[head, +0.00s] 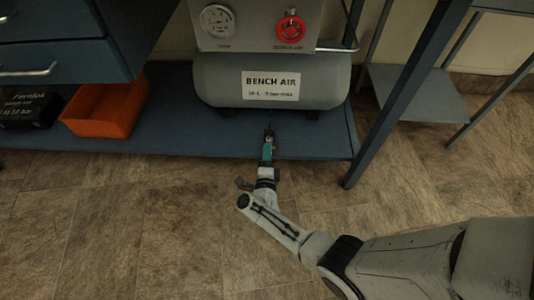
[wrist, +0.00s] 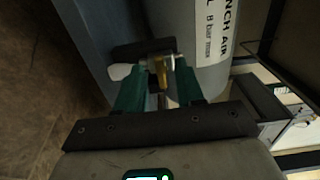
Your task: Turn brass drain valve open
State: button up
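The small brass drain valve (wrist: 160,72) shows in the wrist view below the grey air tank, between my two green fingers. My gripper (wrist: 158,80) has its fingers apart, one on each side of the brass piece. Narrow gaps seem to show beside the brass, and I cannot tell whether either finger touches it. In the head view my gripper (head: 268,138) reaches in low under the front of the grey tank (head: 325,78). There the valve is too small and too covered by my gripper to make out. The valve's handle position is unclear.
The tank carries a BENCH AIR label (head: 270,86), with a gauge (head: 217,20) and a red knob (head: 290,29) above. It stands on a blue shelf (head: 200,142). An orange bin (head: 103,110) sits left, a table leg (head: 385,110) right. The front floor is clear.

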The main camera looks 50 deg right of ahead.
jog(key=p+v, duration=0.3)
jog(key=v, duration=0.7)
jog(key=shift+a, duration=0.2)
jog(key=shift+s, duration=0.15)
jog(key=w+a+r+n+t+y, duration=0.55)
jog(key=w+a+n+y, duration=0.45)
jog(key=n+y, duration=0.5)
jog(key=s+a+r+n+g+y, duration=0.2)
jog(key=s+a+n+g+y, duration=0.15)
jog(key=s+n, duration=0.2)
jog(key=s+d+r+n+g+h, duration=0.2)
jog(key=s+d+r+g, duration=0.15)
jog(key=s, duration=0.45)
jog(key=s+d+r+n+g+h+p, duration=0.1)
jog(key=s+d+r+n+g, duration=0.15)
jog(key=s+g, duration=0.4)
jog(key=s+d+r+n+g+h, duration=0.2)
jog(key=s+d+n, duration=0.1)
jog(key=s, duration=0.6)
notch_tip(320, 180, up, 35)
jog(key=p, duration=3.5)
